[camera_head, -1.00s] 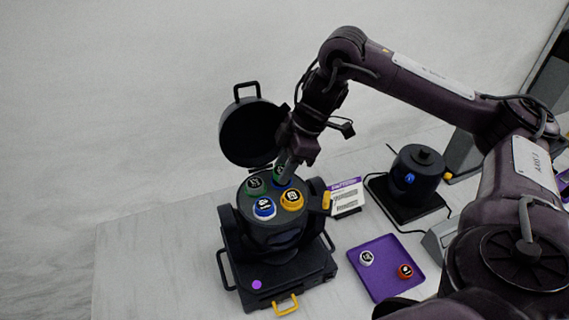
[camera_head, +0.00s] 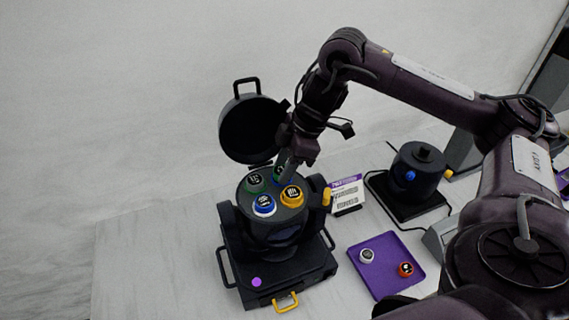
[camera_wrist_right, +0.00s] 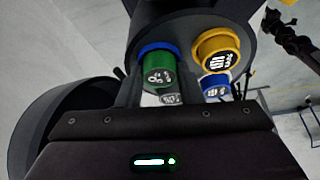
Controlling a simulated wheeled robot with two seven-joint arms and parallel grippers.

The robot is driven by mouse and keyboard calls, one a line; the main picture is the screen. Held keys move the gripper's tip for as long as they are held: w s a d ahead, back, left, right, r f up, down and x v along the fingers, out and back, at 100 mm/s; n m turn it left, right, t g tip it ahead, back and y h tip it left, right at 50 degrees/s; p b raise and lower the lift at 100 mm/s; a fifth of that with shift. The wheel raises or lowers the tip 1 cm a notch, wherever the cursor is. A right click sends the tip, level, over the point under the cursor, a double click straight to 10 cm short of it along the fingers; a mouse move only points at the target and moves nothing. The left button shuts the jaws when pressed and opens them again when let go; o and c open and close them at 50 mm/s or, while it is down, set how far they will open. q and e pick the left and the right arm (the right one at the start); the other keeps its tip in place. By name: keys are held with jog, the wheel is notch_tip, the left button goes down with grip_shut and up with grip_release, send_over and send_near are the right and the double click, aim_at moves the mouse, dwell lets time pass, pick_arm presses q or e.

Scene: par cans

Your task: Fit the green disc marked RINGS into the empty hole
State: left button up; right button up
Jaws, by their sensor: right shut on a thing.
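My right gripper (camera_head: 284,168) reaches down to the far side of the dark par can's top (camera_head: 275,215). It is shut on a green disc (camera_head: 278,170), which also shows in the right wrist view (camera_wrist_right: 158,72) with a blue band at its far end. Whether the disc is seated or just above the hole I cannot tell. Its marking is too small to read. The hole is largely hidden by the disc and fingers. Another green disc (camera_head: 256,183), a blue-and-white disc (camera_head: 264,205) and a yellow disc (camera_head: 291,195) sit in the top. My left gripper is out of view.
The can's round lid (camera_head: 250,130) stands open behind it. A purple tray (camera_head: 385,285) at right holds a white disc (camera_head: 367,256) and a red disc (camera_head: 405,269). A sign card (camera_head: 347,194) and a dark round device (camera_head: 418,172) stand right of the can.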

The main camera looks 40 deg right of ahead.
jog(key=shift+f, duration=0.15)
jog(key=o, duration=0.9)
jog(key=shift+s, duration=0.1)
jog(key=shift+o, duration=0.7)
jog(key=shift+f, duration=0.1)
jog(key=p+v, duration=0.4)
jog(key=v, duration=0.4)
jog(key=shift+p, duration=0.35)
